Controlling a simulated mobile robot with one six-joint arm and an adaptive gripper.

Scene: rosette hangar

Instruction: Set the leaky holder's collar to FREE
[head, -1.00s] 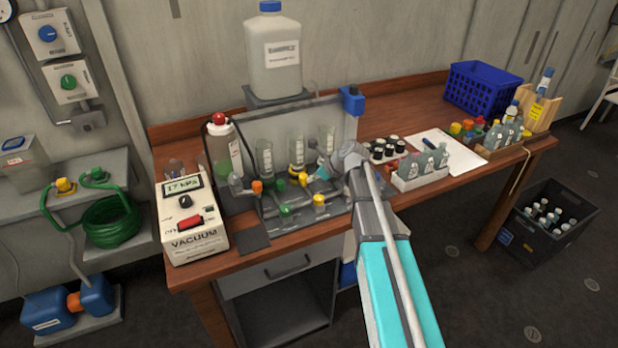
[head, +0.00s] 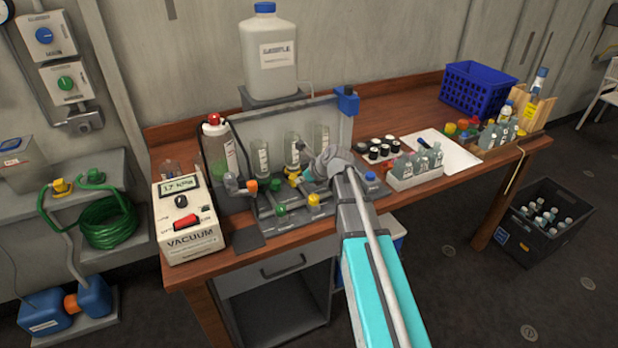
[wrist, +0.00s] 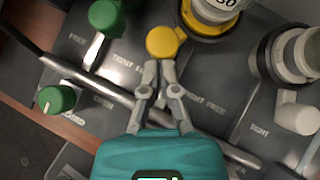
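In the wrist view a holder has a yellow collar ring (wrist: 208,28) with a round yellow knob (wrist: 165,42) at its lower left. The plate below carries TIGHT and FREE lettering, partly covered by my fingers. My gripper (wrist: 160,68) has its fingertips close together just below the yellow knob; whether they touch it or are fully shut is unclear. In the head view my gripper (head: 308,174) is low at the front of the holder rack and hides part of it. Which holder leaks does not show.
A green knob (wrist: 105,18) and a green valve (wrist: 57,98) lie left of my fingers. A pale holder (wrist: 300,52) stands at right. A metal pipe crosses beneath. The vacuum gauge box (head: 188,243) stands left, and a white bottle tray (head: 414,178) right.

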